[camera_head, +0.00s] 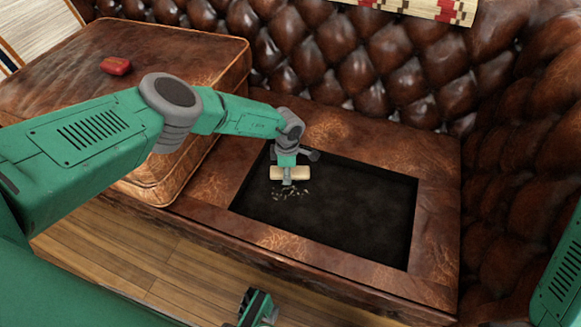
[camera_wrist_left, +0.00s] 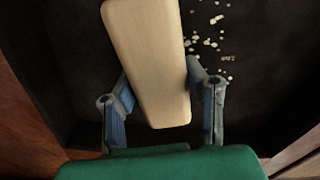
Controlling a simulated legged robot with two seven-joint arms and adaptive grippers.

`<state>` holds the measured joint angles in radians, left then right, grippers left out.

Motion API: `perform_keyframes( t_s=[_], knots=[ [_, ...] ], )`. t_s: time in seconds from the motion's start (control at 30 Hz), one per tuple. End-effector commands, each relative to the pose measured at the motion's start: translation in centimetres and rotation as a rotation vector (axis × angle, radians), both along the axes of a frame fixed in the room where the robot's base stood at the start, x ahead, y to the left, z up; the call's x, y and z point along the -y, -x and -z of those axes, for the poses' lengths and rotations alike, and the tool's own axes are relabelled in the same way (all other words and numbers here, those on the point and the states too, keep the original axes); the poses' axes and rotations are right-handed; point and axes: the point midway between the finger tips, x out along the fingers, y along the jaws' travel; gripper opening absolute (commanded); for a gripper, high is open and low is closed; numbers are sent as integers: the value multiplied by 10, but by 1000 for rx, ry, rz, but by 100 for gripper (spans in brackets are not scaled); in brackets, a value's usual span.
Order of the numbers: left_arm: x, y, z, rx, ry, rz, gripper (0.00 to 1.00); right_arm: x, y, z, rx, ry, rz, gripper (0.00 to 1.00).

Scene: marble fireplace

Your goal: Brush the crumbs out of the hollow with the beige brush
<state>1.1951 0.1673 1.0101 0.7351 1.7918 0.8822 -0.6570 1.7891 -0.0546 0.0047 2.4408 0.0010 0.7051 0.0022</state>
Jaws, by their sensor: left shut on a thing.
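The hollow (camera_head: 340,222) is a dark rectangular recess in the brown leather bench seat. Pale crumbs (camera_head: 291,193) lie on its floor towards its left end; they also show in the wrist view (camera_wrist_left: 207,42), to the right of the brush. My left gripper (camera_head: 288,172) is over the hollow's back left part, shut on the beige brush (camera_head: 276,173). In the wrist view the brush (camera_wrist_left: 150,50) sits slightly tilted between the two fingers. The brush's underside is hidden, so I cannot tell whether it touches the floor.
A large leather cushion (camera_head: 205,62) lies on the left of the bench, with a small red object (camera_head: 116,66) on it. The tufted backrest (camera_head: 400,60) rises behind the hollow. The hollow's right part is clear. Wooden floor (camera_head: 150,262) shows in front.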

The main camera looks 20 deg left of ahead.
Motion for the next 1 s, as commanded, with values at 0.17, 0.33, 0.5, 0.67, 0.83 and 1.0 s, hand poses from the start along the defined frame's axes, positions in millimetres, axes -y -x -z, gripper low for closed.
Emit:
perform_keyframes(
  t_s=[0.17,0.33,0.5,0.67,0.83,1.0],
  knots=[
    [0,17,-2,-7,-2,3,8,0,0,-19,0,0,0,33],
    [-1,22,-1,-5,-2,2,8,0,0,-23,0,0,0,33],
    [-1,32,-1,-6,-1,3,8,0,0,-31,0,0,0,33],
    [-1,47,0,-8,-1,4,8,0,0,-44,0,0,0,33],
    [-2,57,2,-8,-2,3,8,0,0,-50,0,0,0,33],
    [-2,63,3,-8,-2,2,8,0,0,-54,0,0,0,33]
  ],
)
